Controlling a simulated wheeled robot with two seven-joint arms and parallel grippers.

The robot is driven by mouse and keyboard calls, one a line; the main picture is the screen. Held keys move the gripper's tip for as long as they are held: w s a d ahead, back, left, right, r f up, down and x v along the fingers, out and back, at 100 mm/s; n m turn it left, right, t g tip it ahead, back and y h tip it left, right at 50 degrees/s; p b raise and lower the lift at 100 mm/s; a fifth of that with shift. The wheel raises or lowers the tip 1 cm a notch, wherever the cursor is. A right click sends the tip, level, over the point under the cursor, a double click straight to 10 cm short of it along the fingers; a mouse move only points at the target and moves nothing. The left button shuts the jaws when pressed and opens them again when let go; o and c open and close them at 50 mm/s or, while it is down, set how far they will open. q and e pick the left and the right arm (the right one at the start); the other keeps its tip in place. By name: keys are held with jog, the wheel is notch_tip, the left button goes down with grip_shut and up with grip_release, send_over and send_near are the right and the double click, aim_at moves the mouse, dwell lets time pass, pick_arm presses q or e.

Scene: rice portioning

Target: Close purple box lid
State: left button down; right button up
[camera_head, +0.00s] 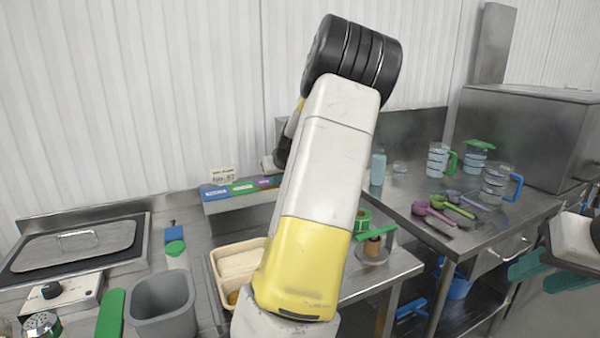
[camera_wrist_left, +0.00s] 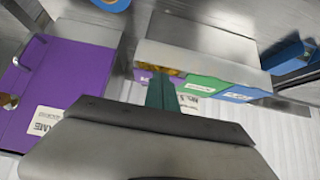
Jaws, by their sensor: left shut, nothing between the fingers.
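My left gripper (camera_wrist_left: 162,92) shows in the left wrist view as teal fingers, shut and empty. In the head view my left arm fills the middle and hides most of its own hand. A large flat purple panel (camera_wrist_left: 65,80) with a white label lies at the left of the left wrist view, apart from the fingers; I cannot tell whether it is the box lid. A purple strip (camera_wrist_left: 145,75) sits by a green and a blue one, close behind the fingers. A purple strip also shows in the head view (camera_head: 263,183). My right gripper (camera_head: 546,272) has its teal fingers apart at the right edge.
Green (camera_head: 243,187) and blue (camera_head: 213,192) strips line the shelf. A grey bin (camera_head: 162,310) and a lidded pan (camera_head: 75,245) stand at left. Measuring jugs (camera_head: 496,184) and colored scoops (camera_head: 436,212) are on the right table. A pale tray (camera_head: 222,288) is partly behind my arm.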

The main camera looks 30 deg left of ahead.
pick_arm(q)
jog(key=shift+s+d+f, duration=0.1)
jog(key=shift+d+f, duration=0.05)
jog(key=shift+f, duration=0.35)
jog(key=shift+s+d+f, duration=0.1)
jog(key=shift+f, duration=0.35)
jog(key=shift+s+f, duration=0.1)
jog(key=shift+f, duration=0.1)
jog(key=shift+a, duration=0.1)
